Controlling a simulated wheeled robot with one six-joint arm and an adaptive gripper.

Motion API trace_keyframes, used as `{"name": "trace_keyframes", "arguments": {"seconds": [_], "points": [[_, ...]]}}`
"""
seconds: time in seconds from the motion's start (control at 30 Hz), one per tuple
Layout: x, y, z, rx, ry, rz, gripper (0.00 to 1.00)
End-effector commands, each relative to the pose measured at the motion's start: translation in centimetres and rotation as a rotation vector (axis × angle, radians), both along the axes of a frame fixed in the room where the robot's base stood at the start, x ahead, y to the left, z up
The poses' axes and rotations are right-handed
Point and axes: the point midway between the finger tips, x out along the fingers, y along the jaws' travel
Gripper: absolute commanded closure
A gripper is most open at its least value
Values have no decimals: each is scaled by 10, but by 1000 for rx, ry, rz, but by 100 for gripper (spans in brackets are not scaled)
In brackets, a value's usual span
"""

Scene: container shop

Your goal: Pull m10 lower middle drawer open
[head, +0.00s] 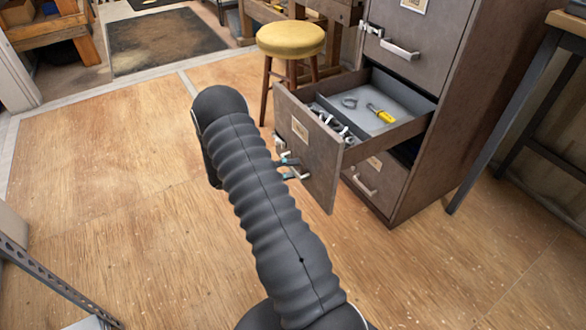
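The grey-brown metal filing cabinet (447,105) stands right of centre. Its drawer between an upper and a bottom drawer is pulled well out, and its front panel (318,158) faces left, toward my arm. Inside lie a yellow-handled tool (381,114), a grey ring-shaped piece and several metal tools. My arm crosses the middle of the view and hides most of my gripper. The tips of my gripper (287,160) show at the open drawer's handle (297,175). Whether the fingers are closed around the handle is not clear.
The upper drawer (420,35) and bottom drawer (376,187) are shut. A yellow-topped stool (291,40) stands just behind the open drawer. A metal-legged table (528,100) is at the right. A perforated metal piece (50,280) is at lower left. The wooden floor left of my arm is clear.

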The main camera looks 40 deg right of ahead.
Motion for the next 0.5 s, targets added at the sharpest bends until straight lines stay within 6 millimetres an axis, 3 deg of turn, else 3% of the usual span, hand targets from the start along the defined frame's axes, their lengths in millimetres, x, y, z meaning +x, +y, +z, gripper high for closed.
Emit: {"name": "trace_keyframes", "arguments": {"seconds": [0.3, 0.5], "points": [[2, 2, 0, -1, -3, 1, 54], [14, 23, 0, 0, -4, 4, 54]]}}
